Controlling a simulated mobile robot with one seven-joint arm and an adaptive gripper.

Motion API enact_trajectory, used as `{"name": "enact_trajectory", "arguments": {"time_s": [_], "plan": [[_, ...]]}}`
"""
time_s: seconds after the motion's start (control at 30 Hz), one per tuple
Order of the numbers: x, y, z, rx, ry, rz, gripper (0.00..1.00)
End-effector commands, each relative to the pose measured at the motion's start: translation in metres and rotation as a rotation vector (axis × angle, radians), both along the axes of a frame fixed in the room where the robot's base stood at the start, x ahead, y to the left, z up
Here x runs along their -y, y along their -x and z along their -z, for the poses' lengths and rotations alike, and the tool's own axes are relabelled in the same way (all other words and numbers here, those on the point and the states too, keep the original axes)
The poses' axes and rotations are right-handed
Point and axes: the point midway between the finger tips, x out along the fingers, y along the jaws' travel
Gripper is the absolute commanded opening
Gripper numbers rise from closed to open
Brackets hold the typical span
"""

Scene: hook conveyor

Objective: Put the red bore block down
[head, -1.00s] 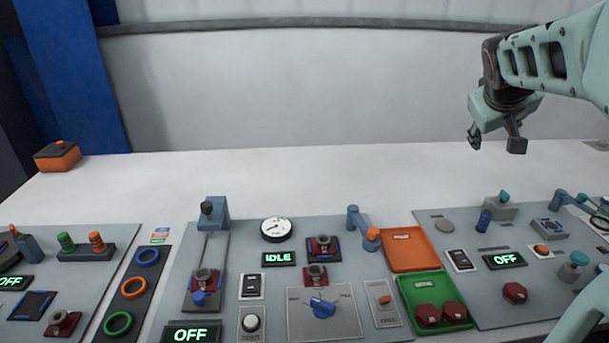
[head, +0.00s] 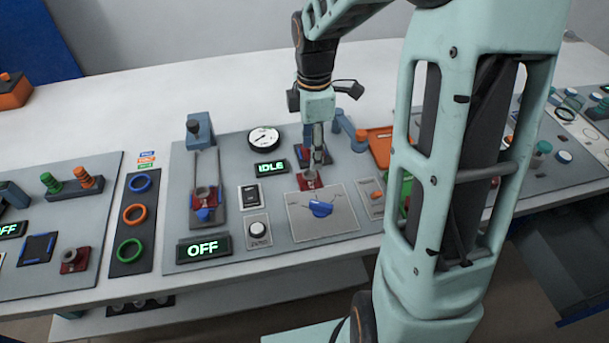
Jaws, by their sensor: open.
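A red bore block (head: 309,181) sits on the middle grey panel, just above the square plate with the blue knob. My gripper (head: 317,160) points down right over this block, with its jaws open. Behind the fingers, a second red block on a dark blue-edged pad (head: 306,152) is mostly hidden. Another red block (head: 207,196) sits on the slide at the left, and one (head: 74,259) is on the left panel.
The IDLE display (head: 271,168) and gauge (head: 263,139) are left of my gripper. A blue lever post (head: 358,137) and orange tray (head: 380,147) stand close on its right. My arm hides most of the green tray (head: 406,188).

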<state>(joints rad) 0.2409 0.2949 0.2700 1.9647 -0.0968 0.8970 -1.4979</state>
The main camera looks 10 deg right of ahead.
Motion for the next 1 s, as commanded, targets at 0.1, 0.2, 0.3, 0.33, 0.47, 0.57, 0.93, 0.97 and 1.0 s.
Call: {"name": "enact_trajectory", "arguments": {"time_s": [0.1, 0.2, 0.3, 0.33, 0.47, 0.57, 0.93, 0.97, 1.0], "plan": [[0.0, 0.001, 0.022, -0.004, 0.0, 0.001, 0.45], [0.0, 0.0, 0.034, -0.002, 0.001, 0.002, 0.45], [0.0, -0.001, 0.04, 0.0, 0.001, 0.002, 0.45], [0.0, -0.001, 0.041, 0.0, 0.002, 0.002, 0.45], [-0.002, -0.004, 0.056, -0.002, 0.001, 0.001, 0.45], [-0.004, -0.008, 0.071, -0.001, 0.001, 0.002, 0.45], [-0.003, -0.009, 0.091, 0.003, 0.002, 0.003, 0.45], [-0.003, -0.009, 0.091, 0.003, 0.002, 0.003, 0.45], [-0.003, -0.009, 0.091, 0.003, 0.002, 0.003, 0.45]]}}
